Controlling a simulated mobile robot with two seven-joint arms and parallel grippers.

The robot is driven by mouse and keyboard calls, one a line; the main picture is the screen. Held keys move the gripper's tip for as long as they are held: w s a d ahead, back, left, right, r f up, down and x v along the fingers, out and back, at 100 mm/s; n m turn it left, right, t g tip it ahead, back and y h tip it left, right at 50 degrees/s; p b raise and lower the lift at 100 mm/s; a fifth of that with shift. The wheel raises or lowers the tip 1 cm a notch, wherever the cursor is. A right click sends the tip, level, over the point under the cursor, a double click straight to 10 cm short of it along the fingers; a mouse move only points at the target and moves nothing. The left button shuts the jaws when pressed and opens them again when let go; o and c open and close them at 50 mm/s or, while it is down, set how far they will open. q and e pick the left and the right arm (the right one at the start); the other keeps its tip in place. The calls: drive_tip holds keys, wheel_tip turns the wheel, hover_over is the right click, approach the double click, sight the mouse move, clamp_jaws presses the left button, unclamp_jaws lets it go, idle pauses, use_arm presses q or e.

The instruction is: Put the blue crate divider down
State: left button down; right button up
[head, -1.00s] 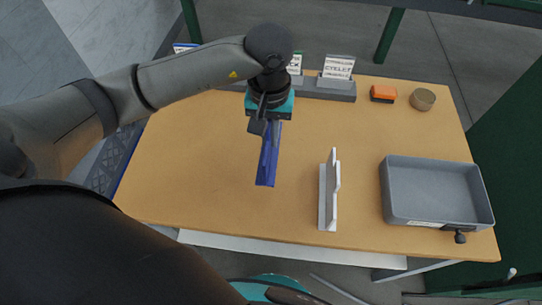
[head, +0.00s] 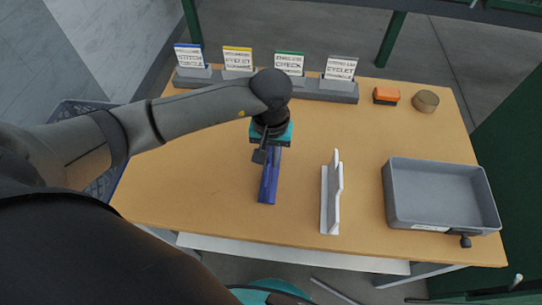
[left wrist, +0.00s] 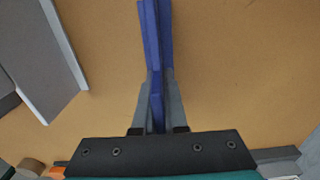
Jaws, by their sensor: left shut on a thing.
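The blue crate divider (head: 269,180) is a long, narrow blue piece over the left-middle of the wooden table (head: 190,185). My left gripper (head: 264,154) is shut on its far end, and the divider extends from the jaws toward the table's front edge. In the left wrist view the divider (left wrist: 156,45) runs up from between the two grey fingers (left wrist: 156,110). I cannot tell whether it touches the table. My right gripper is not clearly in view.
A white upright bracket (head: 331,197) stands right of the divider. A grey tray (head: 391,205) is at the table's right. Label cards in grey holders (head: 328,91), an orange block (head: 386,95) and a round tan container (head: 424,101) line the back. The table's left part is clear.

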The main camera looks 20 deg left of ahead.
use_arm(q)
drive_tip(key=c, duration=1)
unclamp_jaws()
drive_tip(key=shift+o, duration=0.2)
